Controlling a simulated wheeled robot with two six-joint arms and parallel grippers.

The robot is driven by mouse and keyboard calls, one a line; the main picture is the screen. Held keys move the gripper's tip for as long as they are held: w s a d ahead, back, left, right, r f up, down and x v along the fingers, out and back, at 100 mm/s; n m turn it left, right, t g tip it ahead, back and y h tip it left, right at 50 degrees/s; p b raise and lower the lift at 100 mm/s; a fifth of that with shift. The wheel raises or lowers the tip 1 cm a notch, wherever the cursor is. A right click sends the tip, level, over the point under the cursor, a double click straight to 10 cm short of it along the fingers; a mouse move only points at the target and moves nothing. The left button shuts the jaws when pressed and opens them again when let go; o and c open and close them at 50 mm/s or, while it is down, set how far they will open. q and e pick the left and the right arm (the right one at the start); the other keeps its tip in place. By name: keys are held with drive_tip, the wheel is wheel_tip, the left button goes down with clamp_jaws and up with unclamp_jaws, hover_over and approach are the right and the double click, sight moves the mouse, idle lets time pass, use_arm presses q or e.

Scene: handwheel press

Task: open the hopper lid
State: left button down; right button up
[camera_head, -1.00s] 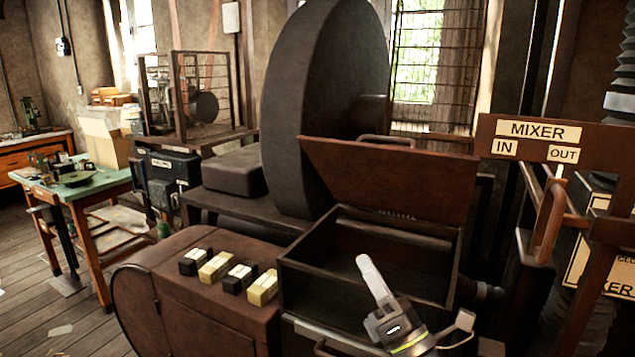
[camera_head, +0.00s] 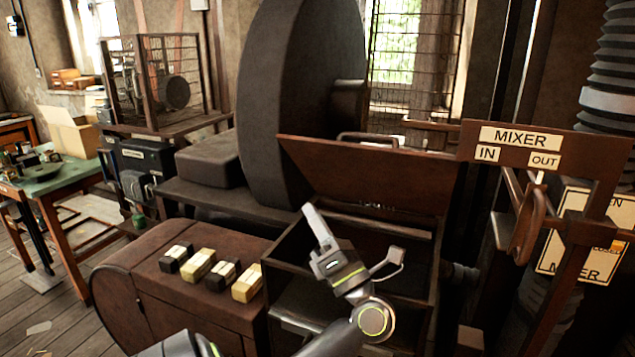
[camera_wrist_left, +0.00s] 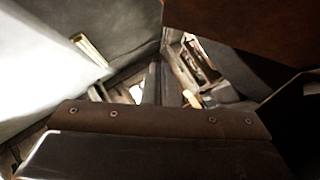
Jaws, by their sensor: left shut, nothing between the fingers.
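The hopper lid (camera_head: 372,172) is a flat brown panel. It stands raised at the back of the hopper, leaning backward, with a bar handle (camera_head: 368,138) showing behind its top edge. The hopper (camera_head: 292,240) is a dark box, open at the top, with its inside in view. My left gripper (camera_head: 309,211) is shut and empty, its pale fingers pointing up and left in front of the lid. It appears apart from the lid, over the hopper's opening in the picture. The left wrist view shows a brown riveted edge close up; which part it is I cannot tell. My right gripper is not in view.
Several black and cream blocks (camera_head: 205,268) sit on the brown casing left of the hopper. A big dark wheel (camera_head: 290,100) rises behind. At the right stand a MIXER sign frame (camera_head: 515,140) and its lever (camera_head: 528,225). A green-topped table (camera_head: 60,175) is far left.

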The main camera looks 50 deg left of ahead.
use_arm(q)
drive_tip(key=r, duration=0.1)
drive_tip(key=w+a+r+p, duration=0.2)
drive_tip(key=shift+r, duration=0.35)
